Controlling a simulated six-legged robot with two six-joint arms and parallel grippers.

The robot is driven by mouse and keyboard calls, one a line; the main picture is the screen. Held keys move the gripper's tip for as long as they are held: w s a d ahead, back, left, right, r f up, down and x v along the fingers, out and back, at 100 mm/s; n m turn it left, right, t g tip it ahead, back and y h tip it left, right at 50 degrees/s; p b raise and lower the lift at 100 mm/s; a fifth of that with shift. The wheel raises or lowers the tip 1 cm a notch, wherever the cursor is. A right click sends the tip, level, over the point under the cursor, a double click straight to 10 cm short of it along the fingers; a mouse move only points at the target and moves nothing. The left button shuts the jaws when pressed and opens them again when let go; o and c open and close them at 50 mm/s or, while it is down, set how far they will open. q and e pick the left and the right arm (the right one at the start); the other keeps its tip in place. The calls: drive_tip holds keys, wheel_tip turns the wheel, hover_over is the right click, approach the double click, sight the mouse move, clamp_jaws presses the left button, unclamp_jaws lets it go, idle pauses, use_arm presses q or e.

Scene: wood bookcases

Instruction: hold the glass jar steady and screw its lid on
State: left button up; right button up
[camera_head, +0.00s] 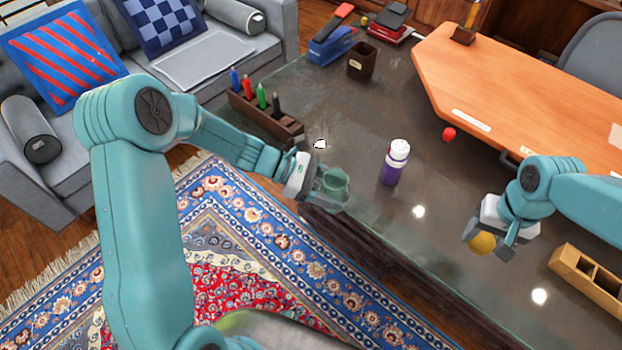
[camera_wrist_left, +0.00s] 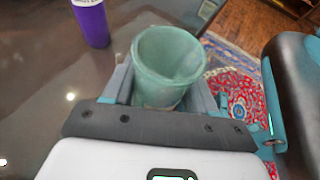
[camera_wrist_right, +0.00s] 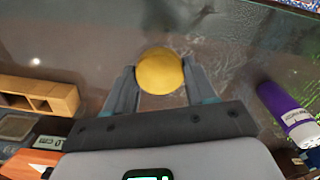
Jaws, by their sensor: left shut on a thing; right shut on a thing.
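The glass jar (camera_head: 336,183) is greenish, see-through and open at the top, near the table's edge. My left gripper (camera_head: 328,190) is shut on it, with a finger on each side. In the left wrist view the jar (camera_wrist_left: 168,68) stands between the fingers, and its rim is bare. The lid (camera_head: 482,243) is a round yellow disc, well to the right of the jar. My right gripper (camera_head: 490,243) is shut on it. In the right wrist view the lid (camera_wrist_right: 160,72) sits between the fingertips. Jar and lid are apart.
A purple and white bottle (camera_head: 395,163) stands on the dark table between my grippers. A red ball-like thing (camera_head: 449,134) lies behind it. A pen holder (camera_head: 265,112) is at the left, a brown cup (camera_head: 362,61) at the back and a wooden compartment box (camera_head: 588,280) at the right.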

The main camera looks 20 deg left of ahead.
use_arm(q)
drive_tip(key=d+m+g, duration=0.2)
drive_tip(key=d, duration=0.1)
drive_tip(key=w+d+m+g, duration=0.1)
drive_tip(key=d+m+g, duration=0.1)
drive_tip(key=d+g, duration=0.1)
drive_tip(key=w+d+r+m+g+y, duration=0.1)
drive_tip(key=d+m+g, duration=0.2)
drive_tip(key=d, duration=0.1)
drive_tip(key=shift+w+d, duration=0.1)
drive_tip(key=shift+d, duration=0.1)
drive_tip(key=shift+d+r+m+g, duration=0.1)
drive_tip(key=shift+d+m+g, duration=0.05)
drive_tip(key=shift+m+g, duration=0.2)
